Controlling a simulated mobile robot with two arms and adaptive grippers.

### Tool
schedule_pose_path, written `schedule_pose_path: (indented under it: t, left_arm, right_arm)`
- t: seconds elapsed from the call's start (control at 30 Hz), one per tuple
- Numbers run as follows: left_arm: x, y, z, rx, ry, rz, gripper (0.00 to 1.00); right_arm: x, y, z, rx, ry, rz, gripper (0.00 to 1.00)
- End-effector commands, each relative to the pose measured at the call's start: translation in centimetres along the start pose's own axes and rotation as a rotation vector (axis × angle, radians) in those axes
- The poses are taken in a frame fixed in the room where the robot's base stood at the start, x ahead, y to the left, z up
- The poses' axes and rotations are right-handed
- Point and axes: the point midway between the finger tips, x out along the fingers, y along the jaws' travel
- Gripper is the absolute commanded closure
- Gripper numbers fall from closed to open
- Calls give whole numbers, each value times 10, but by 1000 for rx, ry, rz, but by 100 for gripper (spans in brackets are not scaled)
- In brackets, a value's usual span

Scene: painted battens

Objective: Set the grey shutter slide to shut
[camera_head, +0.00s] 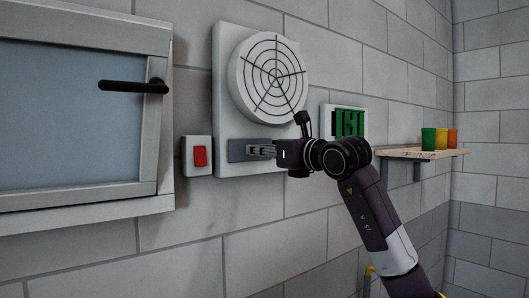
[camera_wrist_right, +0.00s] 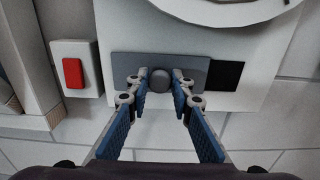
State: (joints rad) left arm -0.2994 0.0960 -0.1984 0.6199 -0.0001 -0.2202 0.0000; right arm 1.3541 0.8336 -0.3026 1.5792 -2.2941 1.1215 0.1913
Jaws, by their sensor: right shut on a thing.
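The grey shutter slide (camera_head: 236,150) is a flat plate low on the white wall panel, under the round vent grille. In the right wrist view the slide (camera_wrist_right: 130,66) carries a round dark knob (camera_wrist_right: 160,86). A black square (camera_wrist_right: 224,76) shows at the plate's right end. My right gripper (camera_head: 253,151) reaches the slide from the right in the head view. In the wrist view its fingertips (camera_wrist_right: 159,77) stand on both sides of the knob, shut on it. My left gripper is not in view.
A red switch (camera_head: 199,156) on a white box is left of the panel. Further left is a window with a black handle (camera_head: 132,87). Right of the panel is a green display (camera_head: 349,122), then a shelf (camera_head: 410,153) with coloured cups (camera_head: 441,139).

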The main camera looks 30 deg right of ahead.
Motion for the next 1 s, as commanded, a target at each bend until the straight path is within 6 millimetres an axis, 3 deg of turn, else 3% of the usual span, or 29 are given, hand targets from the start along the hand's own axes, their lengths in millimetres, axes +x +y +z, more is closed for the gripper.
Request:
schedule_pose_path:
  t: [0.03, 0.07, 0.2, 0.57, 0.67, 1.0]
  left_arm:
    - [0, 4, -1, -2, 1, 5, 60]
    - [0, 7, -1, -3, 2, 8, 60]
    - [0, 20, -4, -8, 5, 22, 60]
    - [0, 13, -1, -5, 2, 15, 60]
    - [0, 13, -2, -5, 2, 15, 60]
    - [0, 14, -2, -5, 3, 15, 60]
  right_arm:
    - [1, 1, -3, 1, 7, 2, 100]
    - [1, 1, -3, 1, 7, 2, 76]
    - [1, 0, -3, 0, 6, 0, 62]
    - [-6, -3, -1, 0, 3, -4, 62]
    - [-18, -2, -2, -2, 4, -4, 62]
    - [-88, 0, -2, -5, 6, -4, 62]
